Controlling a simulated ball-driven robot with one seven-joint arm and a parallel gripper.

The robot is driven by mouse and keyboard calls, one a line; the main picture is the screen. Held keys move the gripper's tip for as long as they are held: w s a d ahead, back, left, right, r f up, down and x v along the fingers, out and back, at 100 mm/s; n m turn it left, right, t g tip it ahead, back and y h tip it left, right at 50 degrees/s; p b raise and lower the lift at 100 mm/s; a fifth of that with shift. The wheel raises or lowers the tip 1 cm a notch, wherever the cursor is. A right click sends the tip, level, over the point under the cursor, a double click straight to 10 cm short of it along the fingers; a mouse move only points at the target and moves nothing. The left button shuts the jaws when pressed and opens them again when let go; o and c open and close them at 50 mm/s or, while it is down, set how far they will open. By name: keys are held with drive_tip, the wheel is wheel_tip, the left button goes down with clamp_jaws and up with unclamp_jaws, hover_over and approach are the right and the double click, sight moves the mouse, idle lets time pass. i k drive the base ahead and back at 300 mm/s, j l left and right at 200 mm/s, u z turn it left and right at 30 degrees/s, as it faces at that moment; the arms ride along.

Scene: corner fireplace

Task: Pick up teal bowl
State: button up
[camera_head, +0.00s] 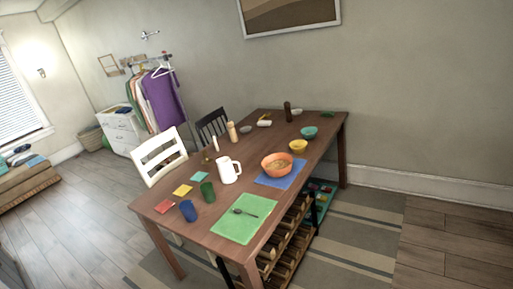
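The teal bowl (309,132) is small and round. It sits upright on the far right part of the brown wooden table (225,203), behind a yellow bowl (298,146). Nothing touches it that I can see. My gripper is not in view, so I cannot tell its state or how near it is. The whole table lies some distance ahead of the camera.
An orange bowl (277,164) on a blue mat, a white pitcher (229,171), cups and a green mat (244,219) stand nearer. A dark pepper mill (288,111) is behind. A white chair (160,155) blocks the left side; open floor (90,225) lies left.

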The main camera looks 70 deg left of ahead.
sight(313, 130)
drive_tip(key=u, duration=1.55)
